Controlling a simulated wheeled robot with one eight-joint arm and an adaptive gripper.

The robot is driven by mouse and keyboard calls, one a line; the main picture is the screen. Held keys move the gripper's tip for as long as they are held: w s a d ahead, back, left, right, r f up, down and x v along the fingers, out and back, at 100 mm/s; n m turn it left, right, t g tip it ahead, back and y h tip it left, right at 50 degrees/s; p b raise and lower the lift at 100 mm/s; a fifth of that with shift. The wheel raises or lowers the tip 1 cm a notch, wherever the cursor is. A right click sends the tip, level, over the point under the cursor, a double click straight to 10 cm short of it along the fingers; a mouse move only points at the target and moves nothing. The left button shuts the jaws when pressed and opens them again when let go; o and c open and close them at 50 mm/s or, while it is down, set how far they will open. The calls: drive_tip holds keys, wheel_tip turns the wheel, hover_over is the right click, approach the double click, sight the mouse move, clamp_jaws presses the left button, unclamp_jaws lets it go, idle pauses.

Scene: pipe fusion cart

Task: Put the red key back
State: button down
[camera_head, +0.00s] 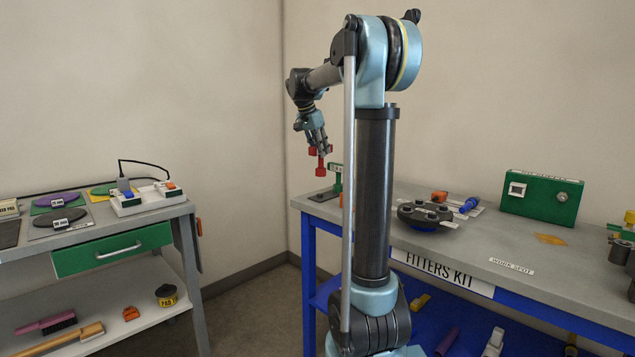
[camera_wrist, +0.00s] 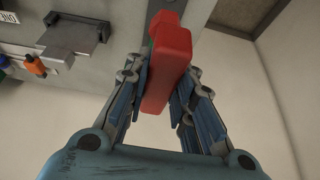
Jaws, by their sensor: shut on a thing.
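The red key (camera_head: 320,169) is in my gripper (camera_head: 319,147). My gripper is shut on it, in the air above the left end of the fitters bench. In the wrist view the red key (camera_wrist: 168,88) stands between the two blue-grey fingers (camera_wrist: 166,75), its far end reaching beyond the fingertips. A small green upright on a dark base (camera_head: 323,194) is on the bench just below and beside the key. I cannot tell whether the key touches it. My arm column hides part of the bench behind it.
On the fitters bench (camera_head: 470,243) are a dark round fixture (camera_head: 425,216), a blue and orange tool (camera_head: 465,205) and a green box (camera_head: 540,197). A grey cart (camera_head: 190,213) with a green drawer (camera_head: 112,249) stands left, with floor between. The bench front near the work spot label is clear.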

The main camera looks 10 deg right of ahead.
sight(319, 169)
drive_tip(key=shift+s+a+f, duration=0.1)
drive_tip(key=shift+a+f, duration=0.05)
drive_tip(key=shift+f, duration=3.55)
drive_tip(key=c, duration=1.4)
unclamp_jaws()
drive_tip(key=shift+o, duration=0.2)
drive_tip(key=v, duration=1.2)
drive_tip(key=s+d+f+n+y, duration=0.2)
drive_tip(key=s+f+n, duration=0.3)
drive_tip(key=s+f, duration=1.1)
drive_tip(key=s+d+f+n+y, duration=0.2)
drive_tip(key=s+f+n, duration=0.4)
drive_tip(key=s+f, duration=1.1)
drive_tip(key=s, duration=0.8)
drive_tip(key=shift+f+g, duration=0.3)
drive_tip(key=shift+g, duration=0.1)
